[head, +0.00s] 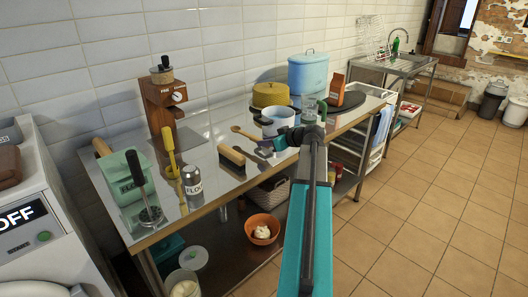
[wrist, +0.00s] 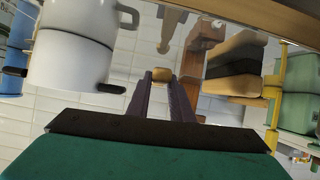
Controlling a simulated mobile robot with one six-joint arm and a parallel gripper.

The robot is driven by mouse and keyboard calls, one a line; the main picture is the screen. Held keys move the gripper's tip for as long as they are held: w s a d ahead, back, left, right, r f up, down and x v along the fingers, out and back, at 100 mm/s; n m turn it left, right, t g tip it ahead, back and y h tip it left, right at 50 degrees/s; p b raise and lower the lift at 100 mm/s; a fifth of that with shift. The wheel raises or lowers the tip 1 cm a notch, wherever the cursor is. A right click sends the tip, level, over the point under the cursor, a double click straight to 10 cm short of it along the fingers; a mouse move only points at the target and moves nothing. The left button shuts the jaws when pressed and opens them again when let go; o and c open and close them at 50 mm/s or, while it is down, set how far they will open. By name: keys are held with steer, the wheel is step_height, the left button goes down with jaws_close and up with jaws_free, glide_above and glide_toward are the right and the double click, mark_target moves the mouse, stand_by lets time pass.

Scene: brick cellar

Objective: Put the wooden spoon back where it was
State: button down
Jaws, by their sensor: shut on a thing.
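The wooden spoon (head: 243,132) shows in the head view over the steel table (head: 205,140), its bowl end pointing left and back, away from my gripper (head: 272,146). In the wrist view, my gripper (wrist: 165,85) has its fingers close together with the spoon's wooden end (wrist: 162,74) between the tips. A spoon-shaped reflection appears in the shiny tabletop in that view. The spoon seems just above the tabletop; I cannot tell if it touches. The arm hides part of the table near the gripper.
A white pot (head: 275,122) stands close behind my gripper. A brush (head: 232,157) lies to the left, with a flour shaker (head: 192,180) and a yellow-handled tool (head: 169,145) beyond. A glass jar (head: 309,109) and black round tray (head: 351,102) are right. Bare tabletop lies left of the spoon.

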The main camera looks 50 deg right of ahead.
mark_target(261, 154)
steer(key=shift+f, duration=1.85)
steer(key=shift+s+a+f+b, duration=0.1)
steer(key=shift+a+f+b, duration=0.05)
steer(key=shift+f+b, duration=0.65)
steer(key=c, duration=1.6)
jaws_free()
steer(key=shift+o, duration=0.2)
steer(key=shift+a, duration=0.1)
steer(key=shift+r+p, duration=0.5)
steer(key=shift+p, duration=0.35)
steer(key=v, duration=1.2)
steer(key=shift+r+b, duration=0.35)
steer(key=shift+b, duration=0.1)
